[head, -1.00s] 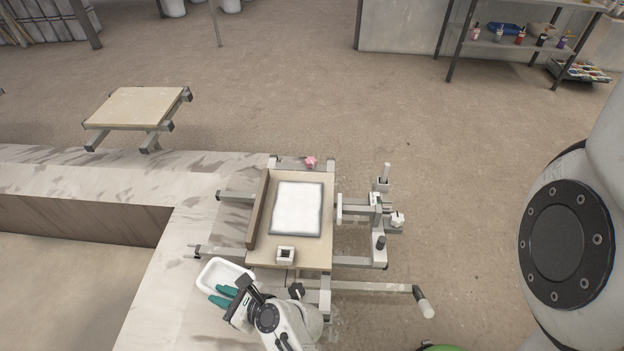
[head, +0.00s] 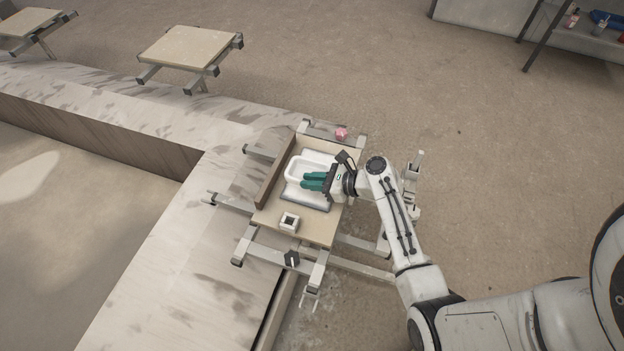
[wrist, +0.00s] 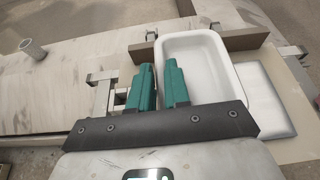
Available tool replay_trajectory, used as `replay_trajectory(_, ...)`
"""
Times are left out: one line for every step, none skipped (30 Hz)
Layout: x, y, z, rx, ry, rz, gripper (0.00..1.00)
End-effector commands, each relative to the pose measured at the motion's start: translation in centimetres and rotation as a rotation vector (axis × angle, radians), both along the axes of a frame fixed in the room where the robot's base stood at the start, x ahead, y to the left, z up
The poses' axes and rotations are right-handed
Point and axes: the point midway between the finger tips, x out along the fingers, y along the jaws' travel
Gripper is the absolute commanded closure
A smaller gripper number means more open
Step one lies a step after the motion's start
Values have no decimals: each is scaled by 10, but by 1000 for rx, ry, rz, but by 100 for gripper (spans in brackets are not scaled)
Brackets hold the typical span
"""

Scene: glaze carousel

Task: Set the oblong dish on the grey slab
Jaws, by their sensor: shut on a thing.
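The oblong dish (head: 292,170) is white with a raised rim and looks empty. My gripper (head: 304,181), with green fingers, is shut on the dish's side wall. In the wrist view my gripper (wrist: 160,68) has one finger inside the dish (wrist: 205,62) and one outside. The dish is over the pale grey slab (head: 308,199) and hides much of it. In the wrist view the slab (wrist: 264,100) shows to the right of the dish. I cannot tell whether the dish touches the slab.
The slab lies on a beige board (head: 268,212) with a brown upright strip (head: 273,172) along its left side. A small white block with a dark hollow (head: 289,222) sits at the near side. A pink lump (head: 342,134) is at the far end. Other boards stand farther back.

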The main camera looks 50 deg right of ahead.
Motion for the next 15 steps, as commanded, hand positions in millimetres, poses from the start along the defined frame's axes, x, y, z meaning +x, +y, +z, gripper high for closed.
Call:
replay_trajectory(1,-1,0,1,-2,1,100)
replay_trajectory(1,-1,-1,1,-2,1,100)
replay_trajectory(1,-1,-3,1,-2,1,100)
replay_trajectory(1,-1,-4,1,-2,1,100)
replay_trajectory(1,-1,-6,1,-2,0,100)
replay_trajectory(1,-1,-8,1,-2,0,100)
replay_trajectory(1,-1,-10,1,-2,0,100)
replay_trajectory(1,-1,-12,0,-1,0,100)
replay_trajectory(1,-1,-16,0,-1,0,100)
replay_trajectory(1,-1,-18,1,-1,0,100)
replay_trajectory(1,-1,-21,1,-1,0,100)
replay_trajectory(0,-1,-25,1,-1,0,100)
replay_trajectory(0,-1,-27,1,-1,0,100)
replay_trajectory(0,-1,-30,1,-1,-1,100)
replay_trajectory(0,-1,-34,1,-1,-1,100)
